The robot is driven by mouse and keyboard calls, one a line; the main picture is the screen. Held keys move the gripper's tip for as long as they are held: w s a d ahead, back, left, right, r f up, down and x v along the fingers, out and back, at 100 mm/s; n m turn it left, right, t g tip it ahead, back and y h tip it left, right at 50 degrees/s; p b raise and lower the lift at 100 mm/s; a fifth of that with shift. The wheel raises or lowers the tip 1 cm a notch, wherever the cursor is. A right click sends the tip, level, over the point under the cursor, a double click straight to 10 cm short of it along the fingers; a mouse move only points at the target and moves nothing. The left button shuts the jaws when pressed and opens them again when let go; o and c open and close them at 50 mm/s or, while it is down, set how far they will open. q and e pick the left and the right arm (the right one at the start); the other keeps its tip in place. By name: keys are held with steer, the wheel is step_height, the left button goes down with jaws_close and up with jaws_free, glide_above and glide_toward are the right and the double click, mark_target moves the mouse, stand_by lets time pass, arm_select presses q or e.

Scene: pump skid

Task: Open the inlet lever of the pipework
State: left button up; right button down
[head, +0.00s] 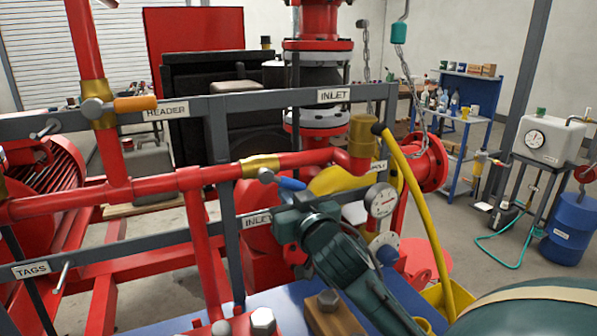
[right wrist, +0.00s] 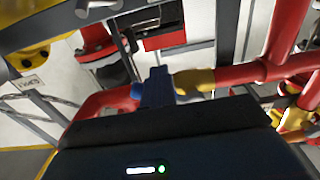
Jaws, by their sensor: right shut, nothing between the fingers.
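The inlet lever has a blue handle (head: 291,183) on a grey hub, in front of a brass valve (head: 260,166) on the red pipe, below the upper INLET sign (head: 334,95). In the head view the handle points right and slightly down. My right gripper (head: 292,207) is just below and in front of the handle, shut with nothing held. In the right wrist view the blue handle (right wrist: 155,88) stands just beyond the dark gripper body, beside the brass valve (right wrist: 194,82). Whether the fingers touch the handle I cannot tell. My left gripper is not in view.
An orange lever (head: 136,103) sits on the HEADER valve at left. A grey frame (head: 222,150) crosses in front.

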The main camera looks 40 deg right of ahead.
mark_target(297, 184)
steer(key=shift+s+d+r+p, duration=0.1)
steer(key=shift+d+r+p, duration=0.4)
steer(key=shift+r, duration=0.1)
steer(key=shift+s+d+r+p, duration=0.1)
steer(key=shift+d+r+p, duration=0.3)
steer(key=shift+r+p, duration=0.4)
steer(key=shift+f, duration=0.2)
steer(key=shift+f+b, duration=0.4)
steer(key=shift+f, duration=0.2)
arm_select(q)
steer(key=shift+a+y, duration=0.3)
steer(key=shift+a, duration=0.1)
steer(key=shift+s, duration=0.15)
